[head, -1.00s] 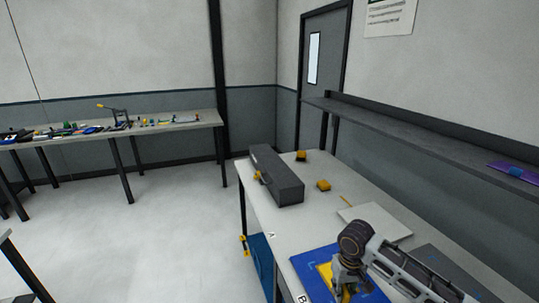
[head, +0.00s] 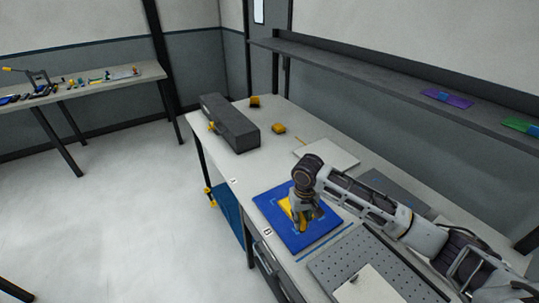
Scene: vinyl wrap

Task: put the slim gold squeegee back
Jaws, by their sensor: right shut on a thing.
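My right gripper (head: 304,217) points down over the blue mat (head: 268,203) on the workbench. It is shut on a small gold piece, which I take for the slim gold squeegee (head: 303,229); the fingers hide most of it. A yellow patch (head: 285,205) lies on the mat beside the fingers. I cannot tell whether the held piece touches the mat. A thin orange-gold strip (head: 300,142) lies by the white panel farther back. My left gripper is out of view.
A long dark grey box (head: 232,127) stands at the bench's far left, with yellow blocks (head: 278,128) near it. A white panel (head: 330,153) and a perforated grey board (head: 335,262) lie on the bench. A wall shelf (head: 390,83) runs behind.

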